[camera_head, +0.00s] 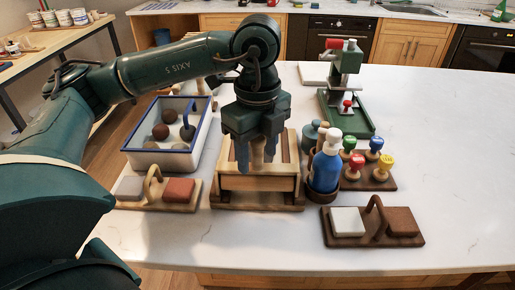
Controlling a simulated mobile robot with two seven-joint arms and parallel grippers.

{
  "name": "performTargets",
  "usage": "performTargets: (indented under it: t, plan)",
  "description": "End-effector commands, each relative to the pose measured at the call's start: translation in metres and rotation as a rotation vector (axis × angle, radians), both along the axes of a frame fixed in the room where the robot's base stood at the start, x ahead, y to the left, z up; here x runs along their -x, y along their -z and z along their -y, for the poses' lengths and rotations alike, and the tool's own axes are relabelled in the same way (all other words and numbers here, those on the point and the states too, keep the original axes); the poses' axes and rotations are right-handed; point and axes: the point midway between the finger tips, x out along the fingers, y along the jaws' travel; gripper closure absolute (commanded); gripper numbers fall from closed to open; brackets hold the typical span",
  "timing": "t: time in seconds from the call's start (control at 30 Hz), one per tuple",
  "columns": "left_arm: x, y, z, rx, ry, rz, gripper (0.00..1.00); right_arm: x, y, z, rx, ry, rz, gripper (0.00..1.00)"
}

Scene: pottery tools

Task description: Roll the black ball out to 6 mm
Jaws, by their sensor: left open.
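My left gripper (257,158) points down over a wooden frame (254,184) at the middle of the table. Its fingers are apart, with a brown wooden upright piece showing between them; I cannot tell whether they touch it. A very dark ball (188,133), the nearest to black, lies in the blue-rimmed white tray (166,159) left of the gripper. Two brownish balls (160,131) lie in the same tray. The gripper hides part of the frame's inside. My right gripper is not in view.
A wooden block with grey and red pads (179,190) stands left of the frame. Right of it are a blue-white bottle (326,163), coloured stamps (385,166) on a board, and another pad block (401,222). A green press (346,75) stands behind. The table's right side is clear.

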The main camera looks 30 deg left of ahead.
Motion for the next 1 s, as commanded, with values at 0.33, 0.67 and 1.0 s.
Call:
performTargets:
  t: [0.33,0.67,1.0]
  plan:
    - [-0.001,-0.047,0.001,0.002,0.000,0.007,0.48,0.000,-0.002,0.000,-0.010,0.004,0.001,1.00]
    - [0.000,-0.116,0.000,0.000,-0.001,0.005,0.48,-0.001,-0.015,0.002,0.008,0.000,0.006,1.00]
    - [0.000,-0.133,0.000,0.000,0.000,0.001,0.48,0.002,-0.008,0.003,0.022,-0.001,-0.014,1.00]
